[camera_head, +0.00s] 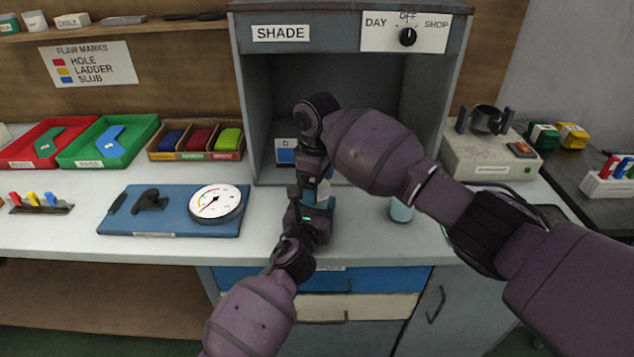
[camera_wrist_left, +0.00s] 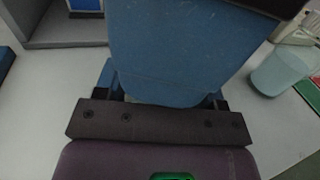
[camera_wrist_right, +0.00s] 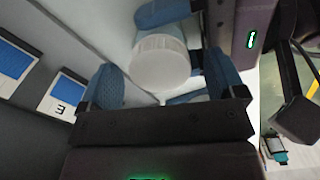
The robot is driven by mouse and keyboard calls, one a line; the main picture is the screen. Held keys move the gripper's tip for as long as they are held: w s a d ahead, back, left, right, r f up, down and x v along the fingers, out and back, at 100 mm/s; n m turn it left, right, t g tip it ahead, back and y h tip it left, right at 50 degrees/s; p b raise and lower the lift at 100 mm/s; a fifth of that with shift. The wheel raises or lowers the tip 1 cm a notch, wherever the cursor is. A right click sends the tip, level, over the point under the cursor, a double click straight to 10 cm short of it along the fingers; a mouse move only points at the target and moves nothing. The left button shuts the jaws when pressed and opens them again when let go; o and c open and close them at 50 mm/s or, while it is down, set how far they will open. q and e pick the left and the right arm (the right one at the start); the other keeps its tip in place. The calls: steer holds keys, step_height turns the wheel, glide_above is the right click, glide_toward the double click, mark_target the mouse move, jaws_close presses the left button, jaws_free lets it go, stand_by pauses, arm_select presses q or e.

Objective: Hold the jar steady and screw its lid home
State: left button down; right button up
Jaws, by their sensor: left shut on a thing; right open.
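The jar (camera_head: 323,190) stands on the white counter in front of the shade booth, mostly hidden by my grippers in the head view. My left gripper (camera_head: 318,203) is shut on it from the front. In the right wrist view, blue left fingers lie on two sides of the jar. A pale round top (camera_wrist_right: 160,65), which looks like the lid, faces that camera. My right gripper (camera_wrist_right: 163,80) is open above it, its blue fingers apart on either side. I cannot tell whether they touch the lid or how it sits. A big blue finger surface blocks the left wrist view.
A pale teal cup (camera_head: 401,210) stands right of the jar; it also shows in the left wrist view (camera_wrist_left: 278,72). The booth (camera_head: 345,75) rises behind. A blue board (camera_head: 170,222) with a dial gauge (camera_head: 215,203) lies left. The counter front between board and jar is clear.

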steer(key=shift+r, duration=0.1)
step_height(320, 180, up, 12)
stand_by(0.5)
arm_select(q)
steer(key=shift+c, duration=0.7)
jaws_free()
